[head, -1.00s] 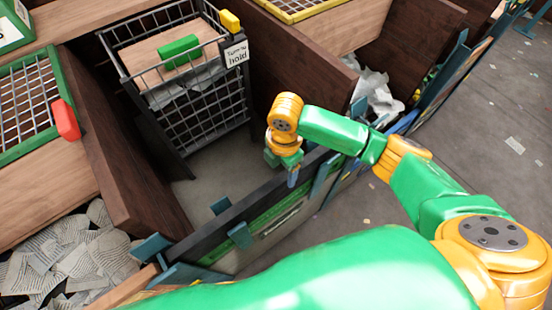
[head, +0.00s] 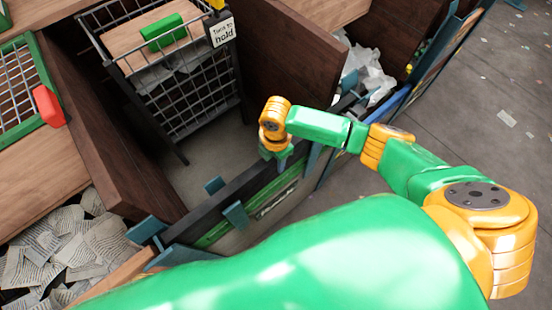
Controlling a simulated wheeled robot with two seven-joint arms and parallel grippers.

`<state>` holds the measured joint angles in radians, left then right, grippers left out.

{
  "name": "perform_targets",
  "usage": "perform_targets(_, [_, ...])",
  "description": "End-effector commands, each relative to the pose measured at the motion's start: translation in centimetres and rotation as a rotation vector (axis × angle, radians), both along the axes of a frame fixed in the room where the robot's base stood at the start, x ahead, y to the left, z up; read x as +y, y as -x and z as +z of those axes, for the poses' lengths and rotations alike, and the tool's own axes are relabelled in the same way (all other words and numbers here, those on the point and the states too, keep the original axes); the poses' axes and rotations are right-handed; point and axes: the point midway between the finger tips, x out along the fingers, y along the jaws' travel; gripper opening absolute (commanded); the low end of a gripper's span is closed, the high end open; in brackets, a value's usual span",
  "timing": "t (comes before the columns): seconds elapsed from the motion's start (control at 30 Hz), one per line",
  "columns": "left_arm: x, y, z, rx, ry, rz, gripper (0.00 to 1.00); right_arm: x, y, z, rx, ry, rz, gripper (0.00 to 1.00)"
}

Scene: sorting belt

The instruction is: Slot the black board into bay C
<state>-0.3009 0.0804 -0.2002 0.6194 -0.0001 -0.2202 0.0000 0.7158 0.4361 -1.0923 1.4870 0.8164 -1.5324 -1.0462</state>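A long black board (head: 238,187) stands on edge across the front of the middle bay, between teal brackets. A green panel with a pale label lies just outside it. My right gripper (head: 284,161) points down at the black top edge near its right end. Its fingers are small and partly hidden by the wrist, so I cannot tell whether they grip the board. The bay's floor (head: 205,165) is bare grey. I see no letter that marks bay C. My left gripper is out of view.
A grey wire cage (head: 196,107) with a "Turn to hold" sign (head: 222,32) stands at the back of the bay. Brown walls flank it. Paper scraps (head: 70,245) fill the left bay, white waste (head: 365,68) the right one. Teal brackets (head: 235,215) stick up along the front.

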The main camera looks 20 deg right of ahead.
Motion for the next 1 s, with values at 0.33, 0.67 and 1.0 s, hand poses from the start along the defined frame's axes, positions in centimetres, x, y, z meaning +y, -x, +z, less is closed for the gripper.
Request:
perform_targets(0.33, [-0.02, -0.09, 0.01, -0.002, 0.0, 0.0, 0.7, -0.02, 0.02, 0.0, 0.001, 0.0, 0.0, 0.0])
perform_targets(0.67, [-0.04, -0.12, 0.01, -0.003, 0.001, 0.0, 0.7, -0.02, 0.02, 0.01, 0.001, 0.0, 0.0, 0.0])
perform_targets(1.0, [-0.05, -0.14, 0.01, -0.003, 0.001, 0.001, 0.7, -0.02, 0.02, 0.01, 0.001, 0.0, 0.0, 0.0])
